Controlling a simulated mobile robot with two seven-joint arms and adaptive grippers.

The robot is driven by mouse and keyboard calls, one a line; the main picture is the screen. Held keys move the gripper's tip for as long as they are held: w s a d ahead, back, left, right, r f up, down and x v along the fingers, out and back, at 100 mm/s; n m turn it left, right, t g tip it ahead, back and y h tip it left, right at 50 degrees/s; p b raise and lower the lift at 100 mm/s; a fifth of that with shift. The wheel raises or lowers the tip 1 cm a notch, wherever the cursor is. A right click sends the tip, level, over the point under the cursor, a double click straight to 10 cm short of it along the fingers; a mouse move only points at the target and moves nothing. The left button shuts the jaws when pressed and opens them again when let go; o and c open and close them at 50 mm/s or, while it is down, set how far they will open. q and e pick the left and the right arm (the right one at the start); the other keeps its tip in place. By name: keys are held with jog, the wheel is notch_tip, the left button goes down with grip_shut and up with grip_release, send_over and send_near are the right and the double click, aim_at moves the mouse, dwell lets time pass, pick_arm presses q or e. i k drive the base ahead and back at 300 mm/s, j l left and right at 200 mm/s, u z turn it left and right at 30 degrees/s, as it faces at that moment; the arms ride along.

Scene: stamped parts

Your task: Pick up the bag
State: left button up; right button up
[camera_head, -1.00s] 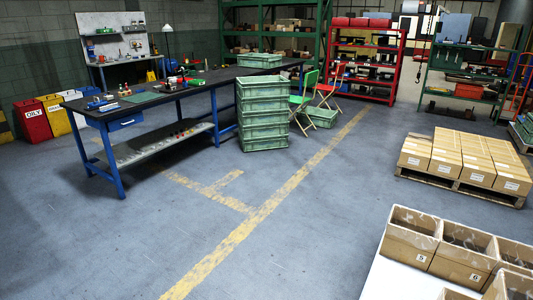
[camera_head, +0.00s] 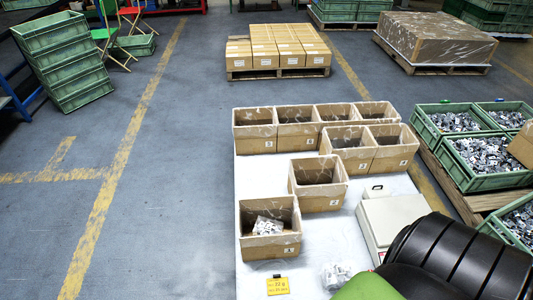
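A clear bag of small metal parts (camera_head: 335,276) lies on the white tabletop (camera_head: 262,182) near the bottom edge, right of a yellow card. A second clear bag (camera_head: 267,226) lies inside the nearest open cardboard box (camera_head: 270,247). Neither of my grippers shows. A black ribbed arm part, which seems to be mine, fills the lower right corner, and something green is beside it. No gripper touches the bags in what I see.
Several open boxes stand on the table, one set apart in the middle (camera_head: 318,186). A pale device (camera_head: 390,220) stands at the right. A yellow card (camera_head: 278,286) lies at the front. Green crates of metal parts (camera_head: 487,184) stand beyond the right edge.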

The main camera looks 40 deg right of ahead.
aim_at(333, 275)
jog(key=k+z, duration=0.1)
jog(key=z, duration=2)
